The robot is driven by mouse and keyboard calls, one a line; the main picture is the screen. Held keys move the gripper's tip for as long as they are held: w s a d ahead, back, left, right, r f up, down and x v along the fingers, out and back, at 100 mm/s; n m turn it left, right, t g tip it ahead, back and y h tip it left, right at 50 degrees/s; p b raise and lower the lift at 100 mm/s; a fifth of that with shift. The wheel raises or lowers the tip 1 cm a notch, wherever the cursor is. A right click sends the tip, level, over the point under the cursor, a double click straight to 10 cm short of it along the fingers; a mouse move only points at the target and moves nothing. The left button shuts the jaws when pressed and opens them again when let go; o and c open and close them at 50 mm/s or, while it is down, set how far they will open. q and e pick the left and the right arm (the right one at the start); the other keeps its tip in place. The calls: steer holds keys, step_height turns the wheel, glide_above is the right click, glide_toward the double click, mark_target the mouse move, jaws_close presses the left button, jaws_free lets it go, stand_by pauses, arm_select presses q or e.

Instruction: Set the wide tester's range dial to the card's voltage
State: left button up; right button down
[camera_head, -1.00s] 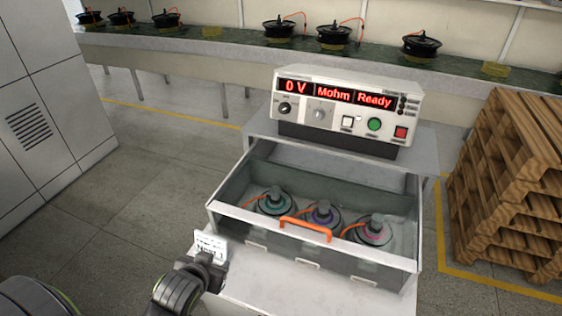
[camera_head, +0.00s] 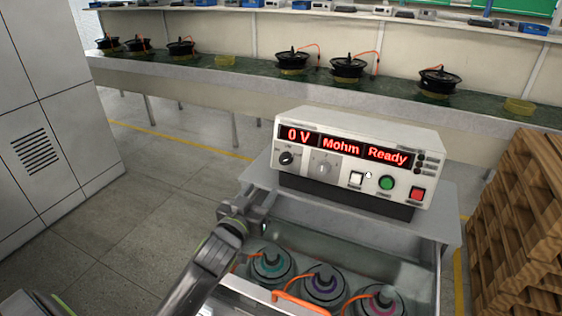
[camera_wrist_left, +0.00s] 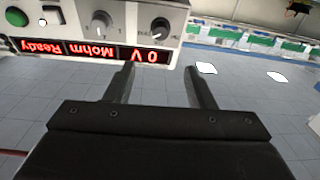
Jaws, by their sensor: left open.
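The wide tester (camera_head: 350,165) stands on the cabinet, its red display (camera_head: 342,146) reading "0 V", "Mohm" and "Ready". Its front has a dark dial (camera_head: 287,158) at the left and a grey dial (camera_head: 324,169) beside it; their labels are too small to read. My left gripper (camera_head: 264,204) is open, below and left of the dials. In the left wrist view, the fingers of my left gripper (camera_wrist_left: 162,75) are apart and empty, with the upside-down dark dial (camera_wrist_left: 160,28) and grey dial (camera_wrist_left: 100,25) beyond, not touched. The card is not in view. My right gripper is not in view.
Wooden pallets (camera_head: 520,215) stand at right, a grey locker (camera_head: 50,120) at left. A long bench (camera_head: 215,85) with black wheel motors runs behind.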

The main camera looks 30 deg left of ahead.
mark_target(283, 161)
arm_select(q)
steer(key=w, duration=0.4)
steer(key=w+p, duration=0.1)
steer(key=w, duration=0.3)
steer(key=w+a+p, duration=0.1)
steer(key=w, duration=0.3)
steer(key=shift+w+a+f, duration=0.1)
steer(key=shift+w+f, duration=0.05)
steer(key=shift+w, duration=0.1)
steer(key=shift+w+p, duration=0.3)
steer(key=shift+w, duration=0.5)
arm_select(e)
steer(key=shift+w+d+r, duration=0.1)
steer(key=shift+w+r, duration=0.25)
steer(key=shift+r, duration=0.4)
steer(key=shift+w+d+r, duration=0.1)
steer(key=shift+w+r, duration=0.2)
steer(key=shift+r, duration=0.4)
arm_select(q)
steer(key=c, duration=1)
steer(key=shift+o, duration=0.2)
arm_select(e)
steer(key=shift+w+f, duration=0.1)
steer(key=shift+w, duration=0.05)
